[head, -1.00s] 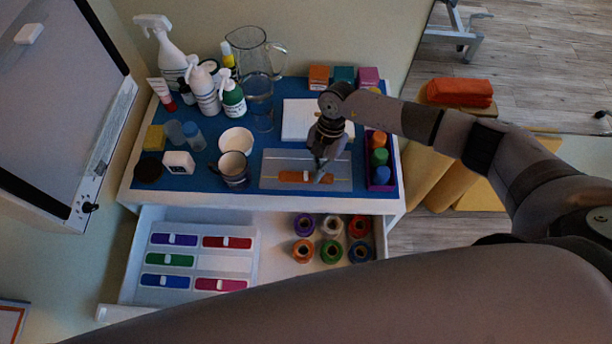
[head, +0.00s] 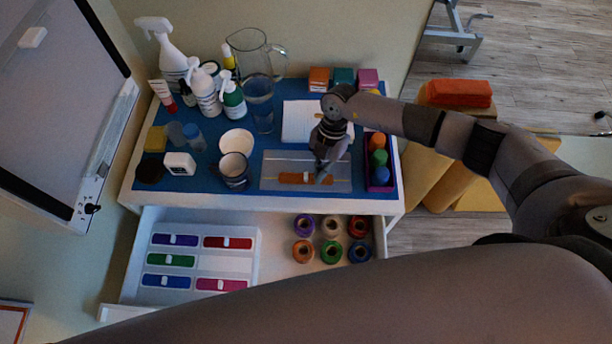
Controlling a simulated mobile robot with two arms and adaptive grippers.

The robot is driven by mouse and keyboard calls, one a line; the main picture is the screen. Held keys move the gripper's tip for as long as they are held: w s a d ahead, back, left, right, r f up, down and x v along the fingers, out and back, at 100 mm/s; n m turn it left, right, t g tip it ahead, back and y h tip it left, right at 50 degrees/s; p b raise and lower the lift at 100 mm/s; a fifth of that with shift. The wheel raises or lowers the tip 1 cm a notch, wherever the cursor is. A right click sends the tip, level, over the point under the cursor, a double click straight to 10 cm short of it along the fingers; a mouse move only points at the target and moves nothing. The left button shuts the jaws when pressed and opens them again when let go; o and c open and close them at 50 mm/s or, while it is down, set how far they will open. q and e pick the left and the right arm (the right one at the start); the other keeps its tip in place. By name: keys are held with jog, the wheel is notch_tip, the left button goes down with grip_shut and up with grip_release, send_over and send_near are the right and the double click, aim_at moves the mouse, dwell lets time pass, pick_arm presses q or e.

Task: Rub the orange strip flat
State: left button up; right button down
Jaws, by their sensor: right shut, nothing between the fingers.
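The orange strip (head: 293,178) lies lengthwise on a grey board (head: 272,161) near the front edge of the blue-topped cart. A small pale band shows across the strip near its middle. My right gripper (head: 322,178) is shut and empty, pointing down at the right end of the strip. Its fingertips are at or just above the strip; I cannot tell if they touch. They hide part of that end. My left gripper is not in view.
A mug (head: 233,172) stands left of the board, and a purple tray (head: 380,183) of coloured pieces stands right. A glass jug (head: 259,90) and bottles are behind. Below, an open drawer (head: 275,240) holds tape rolls and a tray (head: 209,238) of coloured strips.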

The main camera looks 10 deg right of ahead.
aim_at(332, 181)
jog(key=shift+d, duration=0.15)
jog(key=shift+s+d+f, duration=0.1)
jog(key=shift+s+d, duration=0.1)
jog(key=shift+d, duration=0.3)
jog(key=shift+d+p, duration=0.2)
jog(key=shift+p, duration=0.1)
jog(key=shift+s+d+f, duration=0.1)
jog(key=shift+s+d, duration=0.1)
jog(key=shift+d, duration=0.3)
jog(key=shift+s+d+p, duration=0.15)
jog(key=shift+d+p, duration=0.25)
jog(key=shift+d, duration=0.1)
jog(key=shift+w+a, duration=0.25)
jog(key=shift+a, duration=0.5)
jog(key=shift+w+a, duration=0.2)
jog(key=shift+a, duration=0.5)
jog(key=shift+s+d, duration=0.25)
jog(key=shift+d, duration=0.6)
jog(key=shift+d, duration=0.1)
